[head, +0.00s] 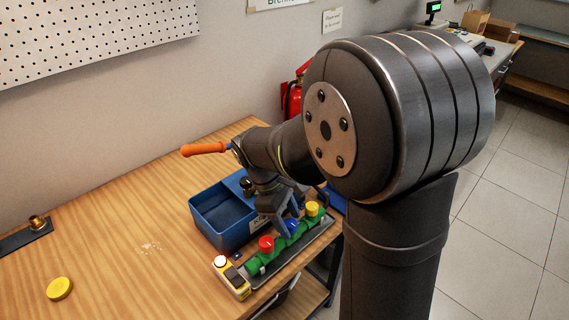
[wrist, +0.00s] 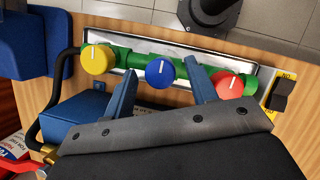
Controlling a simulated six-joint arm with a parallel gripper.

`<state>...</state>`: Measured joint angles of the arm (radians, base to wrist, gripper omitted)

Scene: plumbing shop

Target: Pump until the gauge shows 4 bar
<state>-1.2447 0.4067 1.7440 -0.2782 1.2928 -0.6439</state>
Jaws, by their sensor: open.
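The blue pump tank (head: 207,222) stands on the wooden bench with its orange-gripped lever (head: 203,148) sticking out to the left above it. My gripper (head: 284,222) is right of the tank, over the green pipe with its valves. In the wrist view my gripper (wrist: 160,68) is open and empty, its two blue fingers on either side of the blue valve knob (wrist: 159,71). Whether they touch it I cannot tell. A yellow knob (wrist: 97,59) and a red knob (wrist: 230,86) sit either side of it. No gauge face is readable; my arm hides part of the pump.
A yellow switch box (head: 231,277) with a white button stands at the pipe's left end. A yellow cap (head: 59,288) and a brass fitting on a dark plate (head: 38,223) lie farther left. The bench's left middle is mostly clear. A red extinguisher (head: 292,100) stands behind.

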